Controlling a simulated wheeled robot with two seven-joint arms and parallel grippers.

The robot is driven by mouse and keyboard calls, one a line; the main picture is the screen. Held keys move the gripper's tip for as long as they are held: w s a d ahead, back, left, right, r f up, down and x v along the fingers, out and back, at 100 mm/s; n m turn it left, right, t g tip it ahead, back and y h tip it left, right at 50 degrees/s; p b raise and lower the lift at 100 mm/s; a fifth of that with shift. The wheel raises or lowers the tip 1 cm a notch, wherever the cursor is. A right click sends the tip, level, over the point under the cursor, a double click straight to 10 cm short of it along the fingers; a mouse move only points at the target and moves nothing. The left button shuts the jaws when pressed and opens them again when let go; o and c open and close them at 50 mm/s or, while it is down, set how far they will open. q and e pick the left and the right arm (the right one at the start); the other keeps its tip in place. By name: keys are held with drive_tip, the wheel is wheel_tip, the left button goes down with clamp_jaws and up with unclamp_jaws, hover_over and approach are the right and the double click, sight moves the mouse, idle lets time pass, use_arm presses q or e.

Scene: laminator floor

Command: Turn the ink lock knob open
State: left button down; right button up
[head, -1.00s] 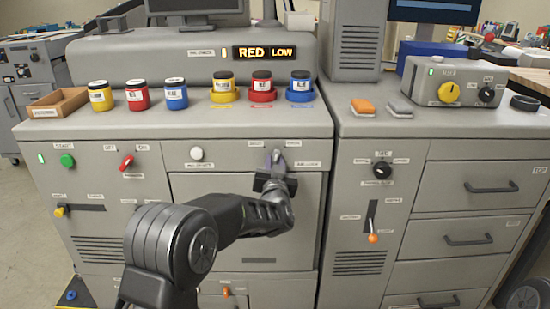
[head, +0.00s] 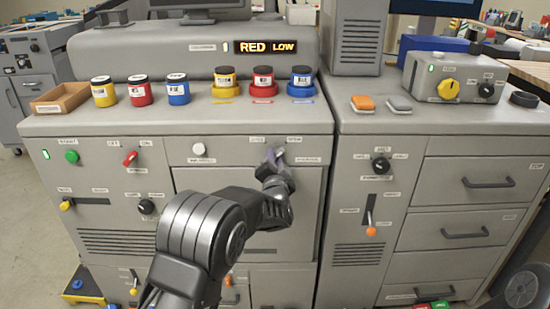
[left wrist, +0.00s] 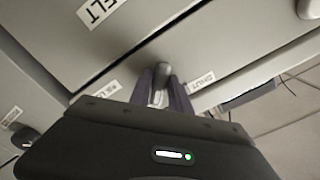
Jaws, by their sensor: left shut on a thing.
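The ink lock knob (head: 279,153) is a small grey handle on the front of the grey machine, just above a large flat door panel. Small labels sit around it, too small to read surely in the head view. My left gripper (head: 272,157) is at the knob, with its arm reaching up from below. In the left wrist view the two purple-grey fingers (left wrist: 161,92) stand on either side of the grey knob (left wrist: 160,72) and are shut on it. The fingers hide part of the knob. My right gripper is not in view.
A white button (head: 198,149) is left of the knob. Ink jars, including a blue one (head: 301,79), stand on the machine top. A display (head: 266,47) reads RED LOW. The right cabinet has a black dial (head: 380,165) and an orange-tipped lever (head: 371,231).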

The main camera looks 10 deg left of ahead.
use_arm(q)
drive_tip(key=c, duration=1.2)
unclamp_jaws()
drive_tip(key=shift+c, duration=0.2)
drive_tip(key=b+v, duration=0.1)
drive_tip(key=v, duration=0.7)
drive_tip(key=shift+w, duration=0.15)
